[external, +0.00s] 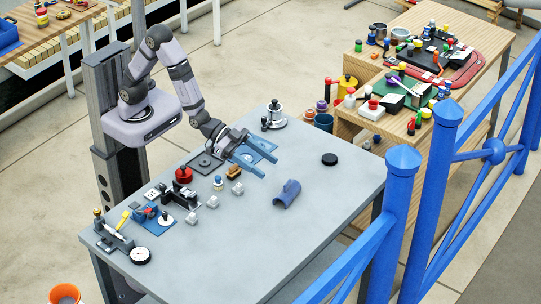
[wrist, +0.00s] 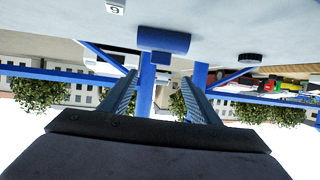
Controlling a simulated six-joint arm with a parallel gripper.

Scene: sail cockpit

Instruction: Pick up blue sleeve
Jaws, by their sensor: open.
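The blue sleeve (external: 287,194) is a short blue tube lying on the grey table (external: 300,230), right of the table's middle in the external view. In the wrist view the sleeve (wrist: 164,40) shows at the top centre, beyond my fingertips and between their lines. My gripper (external: 264,163) is open and empty. It is above the table, up and to the left of the sleeve, and apart from it. Its two blue fingers (wrist: 160,88) reach towards the sleeve in the wrist view.
A black disc (external: 329,159) lies right of the sleeve. Small grey blocks (external: 212,202), a red round part (external: 183,174) and a metal piece (external: 273,118) stand on the table. Blue railings (external: 395,200) rise beyond the table's right edge. The table's front right is clear.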

